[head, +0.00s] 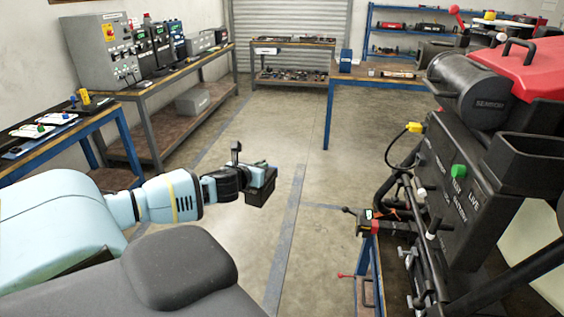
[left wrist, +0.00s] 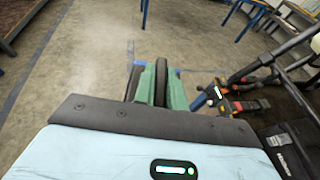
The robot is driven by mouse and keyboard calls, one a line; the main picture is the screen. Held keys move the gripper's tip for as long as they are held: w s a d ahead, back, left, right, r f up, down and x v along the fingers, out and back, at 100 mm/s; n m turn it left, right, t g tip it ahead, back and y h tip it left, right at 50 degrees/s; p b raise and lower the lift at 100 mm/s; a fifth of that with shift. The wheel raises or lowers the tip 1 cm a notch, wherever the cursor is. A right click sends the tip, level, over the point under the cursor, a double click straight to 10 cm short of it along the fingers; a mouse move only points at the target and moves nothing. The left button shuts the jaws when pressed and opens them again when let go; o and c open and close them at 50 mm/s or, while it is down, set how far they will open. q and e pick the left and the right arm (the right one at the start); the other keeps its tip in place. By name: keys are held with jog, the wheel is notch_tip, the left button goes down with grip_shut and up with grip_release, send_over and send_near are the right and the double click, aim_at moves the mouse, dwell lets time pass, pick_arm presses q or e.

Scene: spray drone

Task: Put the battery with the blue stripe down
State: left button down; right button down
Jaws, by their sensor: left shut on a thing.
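My left gripper (head: 264,187) hangs in open space over the floor, at the end of my pale blue arm. In the left wrist view its two green fingers (left wrist: 158,88) are shut on a dark, narrow thing (left wrist: 161,76), which I take to be the battery. My right gripper is not in view.
A workbench with grey instrument boxes (head: 103,50) stands at the left, with a lower blue-legged table (head: 97,114) before it. A blue-legged table (head: 337,78) stands at the back. A large black machine with a red cover (head: 540,65) fills the right. The middle floor is clear.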

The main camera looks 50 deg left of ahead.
aim_at(256, 195)
pick_arm(q)
jog(key=s+f+n+y, duration=0.1)
jog(key=s, duration=0.1)
jog(key=s+a+f+n+g+y, duration=0.1)
jog(key=s+f, duration=0.1)
jog(key=shift+a+f, duration=0.15)
jog(key=d, duration=0.2)
jog(key=s+d+f, duration=0.1)
jog(key=d, duration=0.1)
jog(key=d+f, duration=0.1)
jog(key=d, duration=0.1)
jog(key=shift+s+d, duration=0.1)
jog(key=shift+s, duration=0.3)
jog(key=s+d+r+m+h, duration=0.2)
jog(key=s+d, duration=0.1)
jog(key=d, duration=0.8)
jog(key=s+d+r+m+t+h, duration=0.1)
jog(key=s+d+r+m+h, duration=0.1)
jog(key=d, duration=1)
jog(key=s+d+r+m+t+h, duration=0.1)
jog(key=s+d+r+m+h, duration=0.1)
jog(key=d, duration=1)
jog(key=shift+s+r+m+h, duration=0.4)
jog(key=shift+s+r+h, duration=0.3)
jog(key=shift+s+h, duration=0.35)
